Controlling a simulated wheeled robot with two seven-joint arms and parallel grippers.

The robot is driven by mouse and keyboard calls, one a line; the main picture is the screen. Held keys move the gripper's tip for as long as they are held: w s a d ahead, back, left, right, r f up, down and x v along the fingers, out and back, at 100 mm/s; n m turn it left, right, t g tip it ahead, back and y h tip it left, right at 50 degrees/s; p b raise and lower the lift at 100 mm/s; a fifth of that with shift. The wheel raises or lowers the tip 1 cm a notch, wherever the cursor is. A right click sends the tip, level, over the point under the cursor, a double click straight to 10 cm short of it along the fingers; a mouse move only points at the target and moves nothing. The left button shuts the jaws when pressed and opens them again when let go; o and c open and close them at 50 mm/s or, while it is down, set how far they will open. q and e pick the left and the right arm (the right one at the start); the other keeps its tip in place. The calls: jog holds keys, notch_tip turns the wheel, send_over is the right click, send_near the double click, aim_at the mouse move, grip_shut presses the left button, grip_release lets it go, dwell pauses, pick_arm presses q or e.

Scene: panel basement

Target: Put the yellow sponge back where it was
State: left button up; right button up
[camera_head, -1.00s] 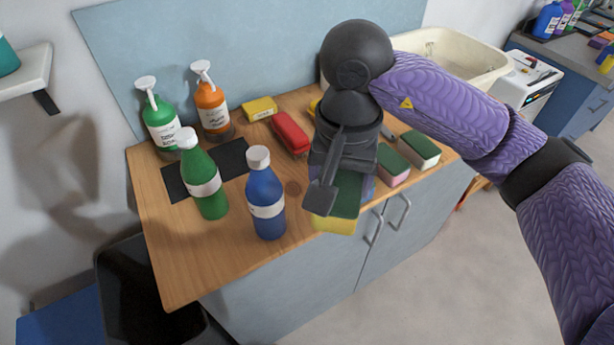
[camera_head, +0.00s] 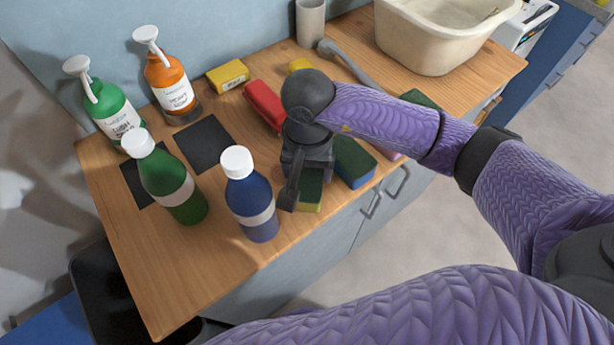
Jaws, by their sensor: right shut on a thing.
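My right gripper (camera_head: 298,188) points down over the front part of the wooden counter, to the right of the blue bottle. It is shut on the yellow sponge (camera_head: 311,193), which has a dark green top and a yellow lower layer. The gripper hides part of this sponge, and I cannot tell whether it touches the counter. A green-topped blue sponge (camera_head: 354,163) is close to its right. My left gripper is not in view.
The blue bottle (camera_head: 251,205) and green bottle (camera_head: 172,180) stand left of the gripper. Two pump bottles, a red object (camera_head: 264,105), a yellow box (camera_head: 228,75) and a basin (camera_head: 430,42) are farther back. A dark square (camera_head: 204,143) on the wooden counter (camera_head: 160,270) is bare.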

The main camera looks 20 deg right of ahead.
aim_at(307, 179)
jog(key=shift+f, duration=1.5)
jog(key=shift+f+b, duration=0.1)
jog(key=shift+b, duration=0.2)
jog(key=o, duration=1)
jog(key=shift+r, duration=0.2)
notch_tip(307, 179, up, 12)
jog(key=shift+p, duration=1.05)
